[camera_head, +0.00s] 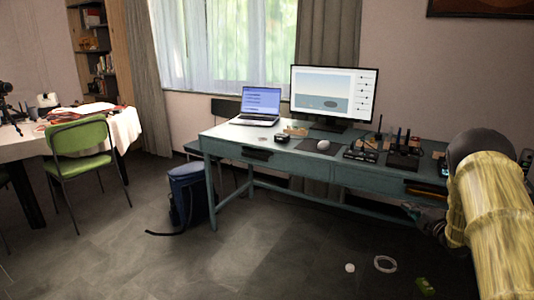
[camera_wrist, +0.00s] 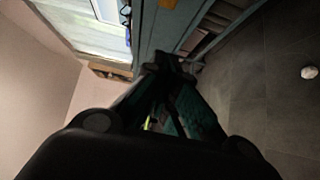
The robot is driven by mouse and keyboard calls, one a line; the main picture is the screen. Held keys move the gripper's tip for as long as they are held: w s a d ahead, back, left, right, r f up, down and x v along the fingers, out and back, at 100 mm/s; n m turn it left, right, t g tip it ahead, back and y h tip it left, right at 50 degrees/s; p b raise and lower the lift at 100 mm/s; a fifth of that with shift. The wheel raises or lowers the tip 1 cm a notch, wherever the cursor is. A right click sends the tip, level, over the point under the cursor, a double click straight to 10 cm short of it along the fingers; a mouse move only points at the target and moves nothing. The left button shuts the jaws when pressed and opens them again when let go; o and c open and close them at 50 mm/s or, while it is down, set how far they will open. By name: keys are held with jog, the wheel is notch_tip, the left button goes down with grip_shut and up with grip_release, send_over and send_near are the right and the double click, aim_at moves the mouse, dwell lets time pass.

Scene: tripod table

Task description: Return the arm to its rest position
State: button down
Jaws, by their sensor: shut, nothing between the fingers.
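My arm, covered in yellow, enters at the right of the head view and bends down in front of the desk's right end. My gripper (camera_head: 412,208) shows small and dark at the arm's far end, near the desk's front edge. In the wrist view my gripper (camera_wrist: 168,62) is dark, with its fingers together and nothing between them. I cannot tell from these views whether it touches the desk.
The teal desk (camera_head: 225,142) bears a laptop (camera_head: 261,101), a monitor (camera_head: 333,92) and several small items. A blue bag (camera_head: 187,195) stands by its left leg. A white ball (camera_head: 350,268), a pale ring (camera_head: 385,264) and a green object (camera_head: 425,286) lie on the floor.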

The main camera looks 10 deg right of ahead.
jog(key=s+a+f+m+g+h, duration=0.1)
jog(key=s+a+f+m+g, duration=0.3)
jog(key=a+f, duration=0.65)
jog(key=s+a+f+m+g+h, duration=0.1)
jog(key=s+a+f+m+h, duration=0.1)
jog(key=s+a+f+m, duration=0.6)
jog(key=s+a+f+m+g, duration=0.2)
jog(key=s+a+f+g, duration=0.1)
jog(key=s+a+f, duration=0.5)
jog(key=s+a+f+m+g, duration=0.1)
jog(key=s+a+f+g, duration=0.2)
jog(key=s+a+f, duration=0.5)
jog(key=s+a+r+m+g+y, duration=0.1)
jog(key=s+a+m+g, duration=0.15)
jog(key=s+a, duration=0.75)
jog(key=s+a+r+m+g, duration=0.1)
jog(key=s+a+m+g, duration=0.2)
jog(key=s, duration=1.6)
notch_tip(320, 180, up, 20)
jog(key=g+p, duration=0.1)
jog(key=p, duration=1.8)
jog(key=shift+w+d+f+n, duration=0.15)
jog(key=shift+w+f+n, duration=0.1)
jog(key=shift+n, duration=0.2)
